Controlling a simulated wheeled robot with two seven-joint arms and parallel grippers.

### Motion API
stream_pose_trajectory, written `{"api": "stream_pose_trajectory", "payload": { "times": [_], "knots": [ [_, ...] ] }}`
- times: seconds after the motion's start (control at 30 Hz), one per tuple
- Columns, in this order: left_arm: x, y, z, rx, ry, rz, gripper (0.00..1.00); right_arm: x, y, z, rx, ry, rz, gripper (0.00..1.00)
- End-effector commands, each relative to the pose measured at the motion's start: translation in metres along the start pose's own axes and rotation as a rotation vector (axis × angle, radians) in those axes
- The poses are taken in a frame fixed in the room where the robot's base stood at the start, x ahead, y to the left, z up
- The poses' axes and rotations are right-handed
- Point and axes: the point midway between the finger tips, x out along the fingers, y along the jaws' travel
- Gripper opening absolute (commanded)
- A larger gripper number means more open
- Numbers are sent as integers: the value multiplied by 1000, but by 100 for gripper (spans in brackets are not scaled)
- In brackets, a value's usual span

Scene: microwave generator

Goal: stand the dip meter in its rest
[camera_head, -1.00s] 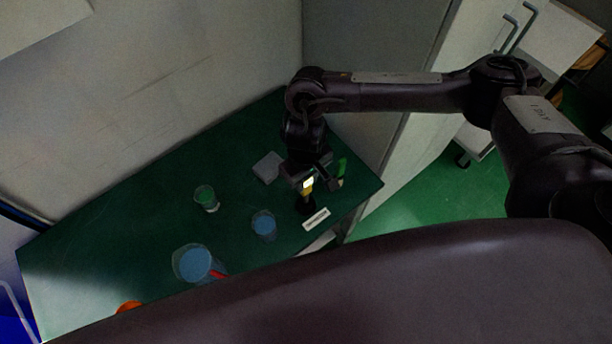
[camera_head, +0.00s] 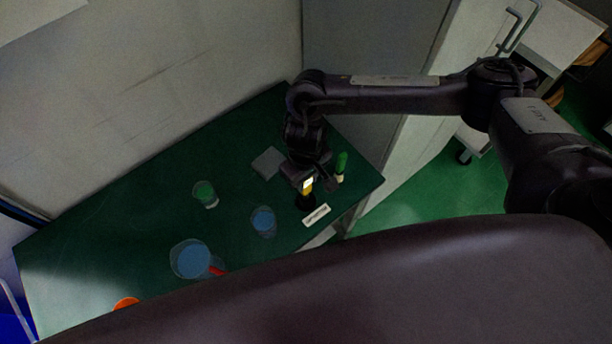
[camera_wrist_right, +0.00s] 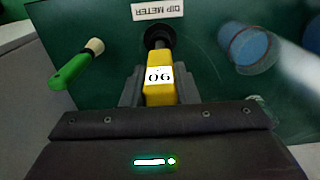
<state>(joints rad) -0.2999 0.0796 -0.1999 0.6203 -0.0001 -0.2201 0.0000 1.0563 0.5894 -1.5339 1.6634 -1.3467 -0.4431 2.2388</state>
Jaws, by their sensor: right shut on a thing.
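The dip meter (camera_wrist_right: 160,88) is a yellow block with a white display, with a dark stem at its far end. It shows small in the head view (camera_head: 308,187). My right gripper (camera_wrist_right: 159,92) is shut on its yellow body. The rest (camera_wrist_right: 158,36) is a round black holder behind the "DIP METER" label (camera_wrist_right: 158,9); in the head view it is a dark shape (camera_head: 305,203) just below the meter. The stem meets the rest's opening; I cannot tell how deep it sits. My left gripper is not in view.
A green-handled brush (camera_head: 341,167) is close to the right of my gripper. A grey pad (camera_head: 268,163) lies to its left. Cups with green (camera_head: 205,194) and blue (camera_head: 263,221) contents and a larger blue beaker (camera_head: 190,260) stand farther left on the green table (camera_head: 120,225).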

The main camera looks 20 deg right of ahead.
Motion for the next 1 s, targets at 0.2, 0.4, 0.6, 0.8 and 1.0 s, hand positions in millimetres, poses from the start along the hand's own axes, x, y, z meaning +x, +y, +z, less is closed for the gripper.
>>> {"api": "stream_pose_trajectory", "payload": {
  "times": [0.2,0.4,0.6,0.8,1.0],
  "knots": [
    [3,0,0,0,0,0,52,6,0,0,0,1,-1,4],
    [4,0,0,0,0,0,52,8,0,0,-1,1,-1,36],
    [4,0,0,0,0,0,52,8,0,0,0,1,0,52],
    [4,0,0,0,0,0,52,7,0,0,0,0,0,52],
    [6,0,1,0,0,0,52,-15,0,-1,-1,3,-2,52]
  ]
}}
